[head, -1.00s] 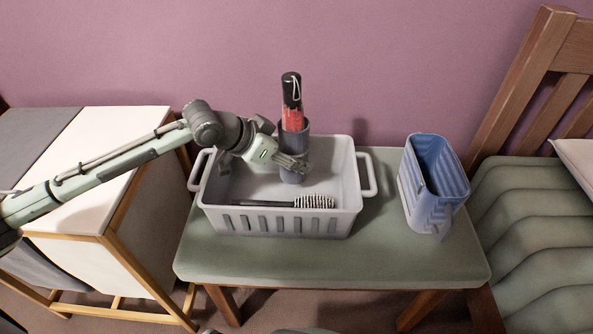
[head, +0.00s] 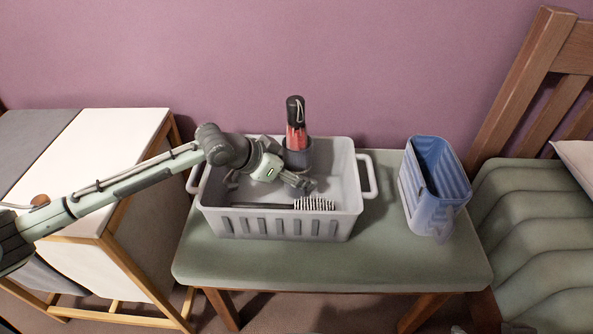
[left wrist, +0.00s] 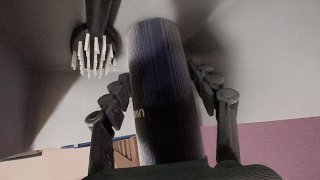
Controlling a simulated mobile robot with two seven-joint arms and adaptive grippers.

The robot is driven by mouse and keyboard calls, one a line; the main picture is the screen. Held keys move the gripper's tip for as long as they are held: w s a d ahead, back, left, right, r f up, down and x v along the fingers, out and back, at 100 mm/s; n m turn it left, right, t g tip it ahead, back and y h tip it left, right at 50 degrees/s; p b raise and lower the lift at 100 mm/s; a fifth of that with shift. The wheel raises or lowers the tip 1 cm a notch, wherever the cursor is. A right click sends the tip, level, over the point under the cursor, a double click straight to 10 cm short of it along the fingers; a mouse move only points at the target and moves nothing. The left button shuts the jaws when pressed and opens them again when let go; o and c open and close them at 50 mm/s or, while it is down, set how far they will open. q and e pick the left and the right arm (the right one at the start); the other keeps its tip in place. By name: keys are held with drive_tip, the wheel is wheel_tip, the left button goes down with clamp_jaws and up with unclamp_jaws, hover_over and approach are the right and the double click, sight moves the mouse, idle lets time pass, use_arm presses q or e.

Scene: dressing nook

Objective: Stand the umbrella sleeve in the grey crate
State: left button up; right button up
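The umbrella sleeve (head: 298,156) is a dark grey cylinder with a red and black folded umbrella (head: 296,122) standing up out of it. It is roughly upright inside the grey crate (head: 285,226), near the back wall. My left gripper (head: 301,184) is down inside the crate, its fingers shut around the sleeve; they hide the sleeve's lower part in the head view. In the left wrist view the sleeve (left wrist: 163,90) lies between both fingers. I cannot tell whether its bottom touches the crate floor. My right gripper is not in view.
A black hairbrush (head: 314,203) lies along the crate's front floor. The crate stands on a green-topped bench (head: 350,263), with a blue ribbed bin (head: 428,215) to its right.

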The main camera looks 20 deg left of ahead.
use_arm(q)
drive_tip(key=shift+s+a+r, duration=0.2)
drive_tip(key=shift+r, duration=0.1)
drive_tip(key=p+v, duration=0.1)
drive_tip(key=v, duration=0.4)
drive_tip(key=shift+f, duration=0.1)
approach(286, 168)
drive_tip(key=shift+x, duration=0.95)
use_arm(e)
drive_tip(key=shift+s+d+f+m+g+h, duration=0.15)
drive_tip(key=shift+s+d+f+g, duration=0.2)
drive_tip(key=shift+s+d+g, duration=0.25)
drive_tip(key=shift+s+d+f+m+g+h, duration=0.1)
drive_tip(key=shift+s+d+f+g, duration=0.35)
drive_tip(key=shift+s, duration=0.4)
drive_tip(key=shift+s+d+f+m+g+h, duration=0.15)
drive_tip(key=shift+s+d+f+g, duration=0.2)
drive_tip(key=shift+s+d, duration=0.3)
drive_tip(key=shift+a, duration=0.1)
